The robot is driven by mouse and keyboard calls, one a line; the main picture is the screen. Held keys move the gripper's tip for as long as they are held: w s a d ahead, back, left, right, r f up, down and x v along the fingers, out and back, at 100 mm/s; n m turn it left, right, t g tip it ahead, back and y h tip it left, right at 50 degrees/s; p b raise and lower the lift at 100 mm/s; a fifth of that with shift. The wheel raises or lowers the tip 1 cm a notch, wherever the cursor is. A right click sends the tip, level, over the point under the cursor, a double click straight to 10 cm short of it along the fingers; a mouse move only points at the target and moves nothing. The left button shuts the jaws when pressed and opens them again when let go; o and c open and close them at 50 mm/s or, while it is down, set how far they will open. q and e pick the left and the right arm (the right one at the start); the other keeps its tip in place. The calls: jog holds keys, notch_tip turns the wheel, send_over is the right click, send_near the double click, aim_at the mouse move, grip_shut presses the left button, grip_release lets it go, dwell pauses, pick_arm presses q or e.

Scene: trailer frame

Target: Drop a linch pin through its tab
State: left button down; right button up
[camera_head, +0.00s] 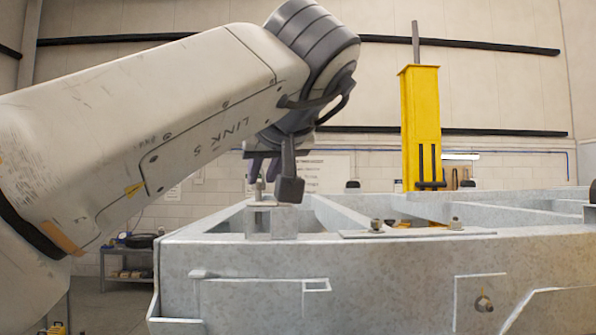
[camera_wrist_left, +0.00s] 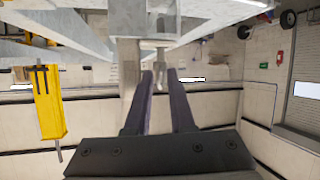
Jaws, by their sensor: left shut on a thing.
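My left gripper (camera_head: 264,178) hangs fingers-down over the near left corner of the trailer frame. It is shut on a small grey metal pin (camera_head: 259,189). In the left wrist view the pin (camera_wrist_left: 160,80) shows between the tips of the two dark fingers (camera_wrist_left: 160,74). Just below the pin in the head view is a pale metal tab (camera_head: 264,203) on an upright bracket. I cannot tell whether the pin's lower end is in the tab's hole or only above it. My right gripper is in neither view.
The galvanised trailer frame (camera_head: 400,265) fills the lower right. A flat plate (camera_head: 410,234) with bolts lies on its top. A yellow post (camera_head: 420,125) stands farther back. A grey shelf cart (camera_head: 128,262) is at the left behind. The space above the frame's middle is clear.

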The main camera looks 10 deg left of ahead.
pick_arm(q)
jog(key=shift+f+b, duration=0.7)
jog(key=shift+f, duration=0.3)
jog(key=c, duration=0.7)
grip_release()
jog(key=shift+v, duration=5.3)
jog(key=shift+a, duration=0.2)
